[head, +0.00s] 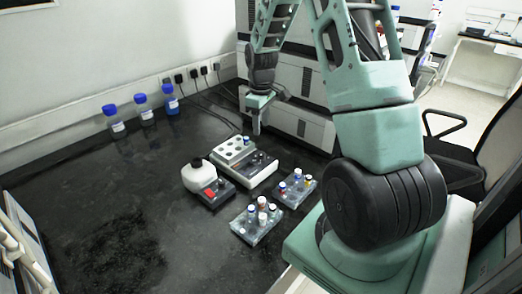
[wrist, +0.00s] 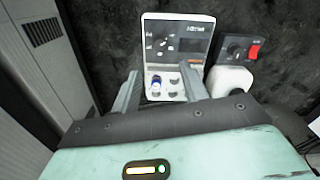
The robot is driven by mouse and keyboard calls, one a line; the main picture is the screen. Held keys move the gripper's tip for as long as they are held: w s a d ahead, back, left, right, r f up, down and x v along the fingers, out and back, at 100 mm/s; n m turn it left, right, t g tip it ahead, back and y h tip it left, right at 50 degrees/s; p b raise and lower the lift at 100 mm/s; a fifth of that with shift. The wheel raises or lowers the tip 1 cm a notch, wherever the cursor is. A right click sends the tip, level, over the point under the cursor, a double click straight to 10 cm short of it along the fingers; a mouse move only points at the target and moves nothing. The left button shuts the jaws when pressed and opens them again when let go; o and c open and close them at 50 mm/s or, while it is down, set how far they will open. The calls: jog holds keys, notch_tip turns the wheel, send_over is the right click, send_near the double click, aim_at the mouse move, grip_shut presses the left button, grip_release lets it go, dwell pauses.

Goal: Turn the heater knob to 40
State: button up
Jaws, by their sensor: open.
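The heater (head: 225,150) is a white block with round wells and a dark control panel. It stands on the black bench, and it also shows in the wrist view (wrist: 149,68), with the panel (wrist: 178,42) at its far end. Small pale marks and controls show on the panel, but the knob and its setting are too small to read. A vial with a blue cap (wrist: 156,84) stands in one well. My gripper (head: 257,131) is open and empty above the well end of the heater. In the wrist view its fingers (wrist: 160,70) appear on either side of the heater.
A dark device with a red switch (head: 209,193) and white top (head: 196,176) stands beside the heater. Two vial racks (head: 243,230) (head: 284,197) stand in front. Several blue-capped bottles (head: 145,116) stand by the wall. The bench's left part is clear.

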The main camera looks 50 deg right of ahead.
aim_at(261, 153)
notch_tip(261, 153, down, 11)
jog(key=shift+f+p, duration=0.1)
jog(key=shift+p, duration=0.25)
jog(key=shift+c, duration=0.3)
grip_shut()
